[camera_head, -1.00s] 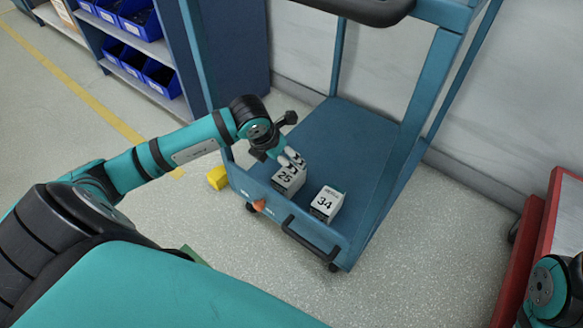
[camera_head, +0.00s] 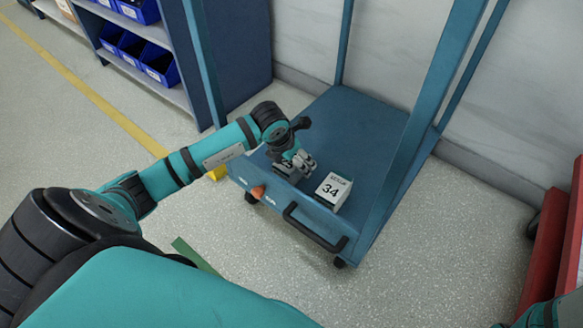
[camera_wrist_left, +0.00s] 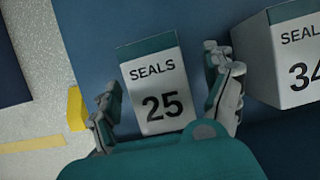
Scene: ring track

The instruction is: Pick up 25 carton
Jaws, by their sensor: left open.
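The 25 carton (camera_wrist_left: 158,88), white with a teal edge and the word SEALS, stands on the cart's blue deck. In the left wrist view it lies between the fingers of my left gripper (camera_wrist_left: 165,80). The fingers are open, one at each side, and I cannot tell whether either touches it. In the head view my left gripper (camera_head: 300,164) is low over the deck and hides most of this carton. My right gripper is out of view; only a bit of that arm shows at the bottom right.
The 34 carton (camera_head: 332,191) stands close on the right, near the right finger. The blue cart (camera_head: 368,112) has tall posts and a black front handle (camera_head: 315,230). A shelf with blue bins (camera_head: 160,65) is at upper left, and a red object (camera_head: 548,245) at right.

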